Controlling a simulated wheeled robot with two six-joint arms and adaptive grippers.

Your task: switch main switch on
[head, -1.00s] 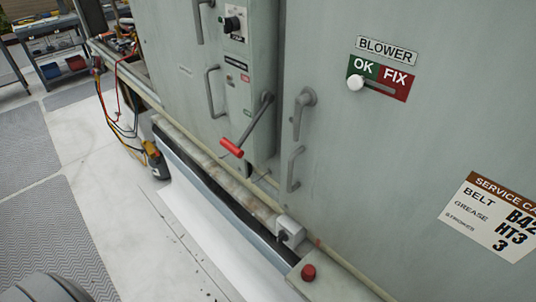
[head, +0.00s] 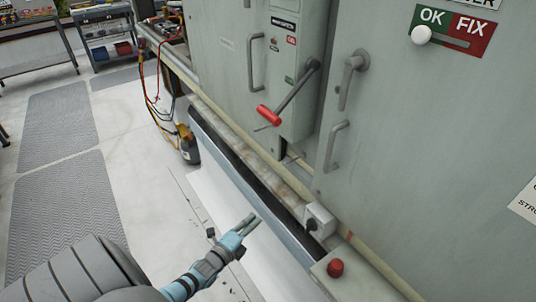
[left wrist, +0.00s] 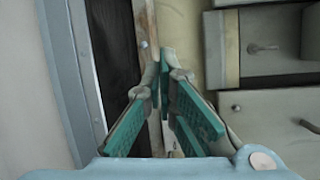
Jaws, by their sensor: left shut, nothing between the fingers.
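The main switch looks to be the grey lever with a red grip (head: 268,116), mounted on the side panel (head: 292,85) of the grey cabinet in the head view. Its arm slants down and left from its pivot, with the red grip at the lower end. My left gripper (head: 246,224) is low in front of the cabinet, below and left of the lever and apart from it. It is shut and empty. Its teal-padded fingers also show in the left wrist view (left wrist: 161,65), with the cabinet's base rail beyond them. My right gripper is out of view.
Cabinet door handles (head: 332,145) stick out near the lever. A tool with cables (head: 188,148) hangs at the left.

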